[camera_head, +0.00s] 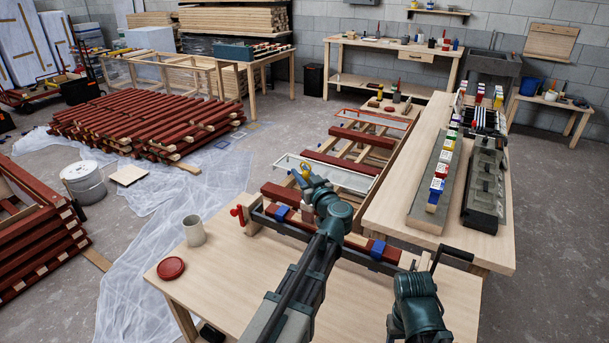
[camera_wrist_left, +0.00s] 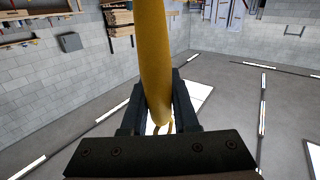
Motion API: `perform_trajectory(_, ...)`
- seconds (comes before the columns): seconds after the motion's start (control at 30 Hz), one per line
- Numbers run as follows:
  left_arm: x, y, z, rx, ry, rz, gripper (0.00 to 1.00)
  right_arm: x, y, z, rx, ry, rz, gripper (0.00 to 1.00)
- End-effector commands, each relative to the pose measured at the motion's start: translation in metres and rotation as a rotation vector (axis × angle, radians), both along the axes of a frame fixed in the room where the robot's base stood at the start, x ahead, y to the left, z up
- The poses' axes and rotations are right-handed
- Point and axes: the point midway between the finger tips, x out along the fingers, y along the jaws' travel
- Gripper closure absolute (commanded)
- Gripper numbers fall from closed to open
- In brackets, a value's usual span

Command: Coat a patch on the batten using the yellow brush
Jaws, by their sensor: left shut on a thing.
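My left gripper (camera_head: 306,181) is shut on the yellow brush (camera_head: 305,169) and holds it over the far side of the front bench. In the left wrist view the brush's yellow handle (camera_wrist_left: 153,60) stands between the two dark fingers (camera_wrist_left: 159,110); its bristles cannot be made out. A red batten (camera_head: 281,194) lies across the bench in a dark holder with blue clamps (camera_head: 376,249). My left arm hides the batten's middle. My right arm shows at the lower right, but its gripper does not show.
A long side table (camera_head: 398,203) with a row of coloured pots is at right. Racks with red battens (camera_head: 362,138) stand behind. The bench's front left is clear.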

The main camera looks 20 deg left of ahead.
Motion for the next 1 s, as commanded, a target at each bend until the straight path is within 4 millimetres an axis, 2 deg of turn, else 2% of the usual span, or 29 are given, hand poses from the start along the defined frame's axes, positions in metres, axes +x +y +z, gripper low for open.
perform_trajectory(0.3,0.003,0.026,-0.001,0.0,0.0,0.002,1.0,0.0,0.0,-0.001,0.0,0.0,0.0,0.41)
perform_trajectory(0.67,0.005,0.033,-0.001,0.0,0.0,0.001,1.0,0.0,0.0,-0.001,0.0,0.0,0.0,0.41)
perform_trajectory(1.0,0.008,0.06,-0.002,0.0,0.0,0.003,1.0,0.0,0.0,-0.002,0.0,0.0,0.0,0.41)
